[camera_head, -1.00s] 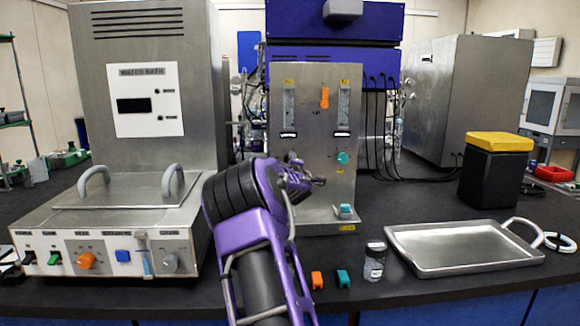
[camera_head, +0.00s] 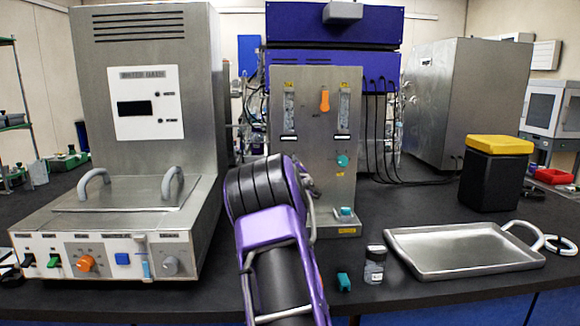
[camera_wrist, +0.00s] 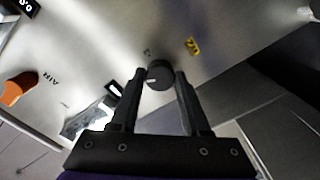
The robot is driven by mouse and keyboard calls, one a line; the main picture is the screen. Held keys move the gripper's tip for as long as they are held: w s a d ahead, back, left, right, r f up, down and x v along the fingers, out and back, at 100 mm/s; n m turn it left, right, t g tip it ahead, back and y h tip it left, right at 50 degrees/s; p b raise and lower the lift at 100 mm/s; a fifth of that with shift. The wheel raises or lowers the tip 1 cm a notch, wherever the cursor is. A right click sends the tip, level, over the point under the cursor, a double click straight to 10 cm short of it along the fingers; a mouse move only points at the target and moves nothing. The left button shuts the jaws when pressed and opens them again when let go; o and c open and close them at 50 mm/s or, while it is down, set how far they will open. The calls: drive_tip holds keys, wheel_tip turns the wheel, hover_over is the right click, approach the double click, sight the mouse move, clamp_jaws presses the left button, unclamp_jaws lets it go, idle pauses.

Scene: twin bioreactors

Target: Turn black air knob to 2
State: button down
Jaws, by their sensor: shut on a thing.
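The black air knob (camera_wrist: 159,76) is on the grey metal panel (camera_wrist: 110,40) in the wrist view. My gripper (camera_wrist: 160,78) has one finger on each side of it and is shut on it. A short white mark shows on the knob's left side; I cannot read which number it points to. "AIR" lettering and an orange knob (camera_wrist: 18,88) are on the panel at the left. In the head view the upright panel (camera_head: 305,150) carries an orange knob (camera_head: 324,100) and a teal knob (camera_head: 342,161). My arm hides the black knob and most of my gripper there.
A water bath (camera_head: 130,197) stands left of my arm. A small bottle (camera_head: 374,265), a teal block (camera_head: 343,282) and a metal tray (camera_head: 455,250) sit to the right. A black bin with a yellow lid (camera_head: 499,145) is behind the tray.

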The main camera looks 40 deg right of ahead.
drive_tip(key=shift+c, duration=1.9)
unclamp_jaws()
drive_tip(key=v, duration=1.7)
drive_tip(key=shift+s+a, duration=0.15)
drive_tip(key=shift+a, duration=0.1)
